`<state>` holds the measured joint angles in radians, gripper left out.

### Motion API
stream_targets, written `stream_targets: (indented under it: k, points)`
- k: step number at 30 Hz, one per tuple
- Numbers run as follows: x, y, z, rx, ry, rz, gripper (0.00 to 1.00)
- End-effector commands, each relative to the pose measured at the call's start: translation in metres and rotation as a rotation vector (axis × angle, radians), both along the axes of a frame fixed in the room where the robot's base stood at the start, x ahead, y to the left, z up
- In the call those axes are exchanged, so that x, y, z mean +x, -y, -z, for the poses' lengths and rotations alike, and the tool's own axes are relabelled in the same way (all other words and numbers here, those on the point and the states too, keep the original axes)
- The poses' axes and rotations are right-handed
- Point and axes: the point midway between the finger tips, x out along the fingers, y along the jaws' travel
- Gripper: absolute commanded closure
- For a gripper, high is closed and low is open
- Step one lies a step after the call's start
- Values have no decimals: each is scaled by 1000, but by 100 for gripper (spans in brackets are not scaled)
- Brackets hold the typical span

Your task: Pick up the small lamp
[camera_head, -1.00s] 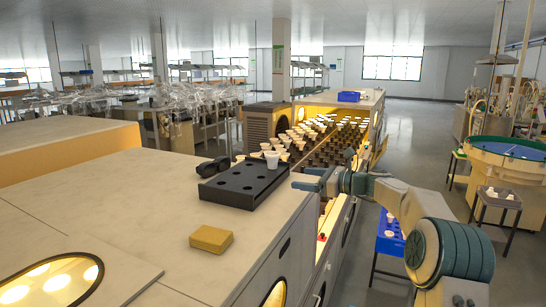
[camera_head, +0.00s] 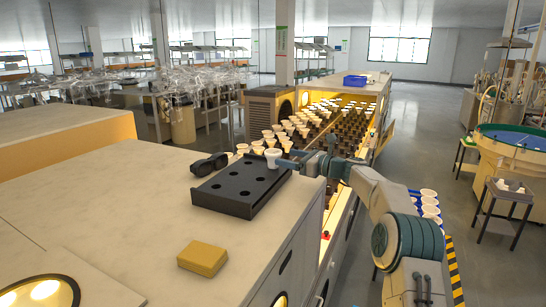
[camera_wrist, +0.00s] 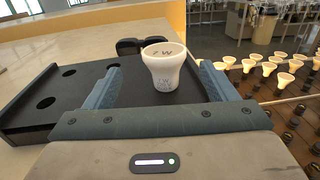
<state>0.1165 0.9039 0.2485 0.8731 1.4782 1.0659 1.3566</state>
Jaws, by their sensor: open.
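The small lamp (camera_head: 272,158) is white and cup-shaped, wider at the top. It stands upright at the far right corner of a black tray with round holes (camera_head: 232,203). In the wrist view the lamp (camera_wrist: 163,68) shows faint printed marks and stands between the blue fingers, with a gap on each side. My gripper (camera_head: 288,162) reaches in from the right, level with the lamp. In the wrist view my gripper (camera_wrist: 160,84) is open and empty. Whether the lamp sits in a hole is hidden.
A yellow block (camera_head: 203,258) lies on the pale worktop (camera_head: 110,215) in front of the tray. A dark object (camera_head: 209,164) lies behind the tray. Racks with many white lamps (camera_head: 335,125) fill the lit bay beyond. The worktop left of the tray is clear.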

Motion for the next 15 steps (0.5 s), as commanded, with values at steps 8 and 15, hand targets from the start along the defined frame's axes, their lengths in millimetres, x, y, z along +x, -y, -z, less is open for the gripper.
stream_targets:
  k: [8,15]
  points:
    - [11,-19,-4,0,0,-2,21]
    - [25,-42,-5,0,1,-1,21]
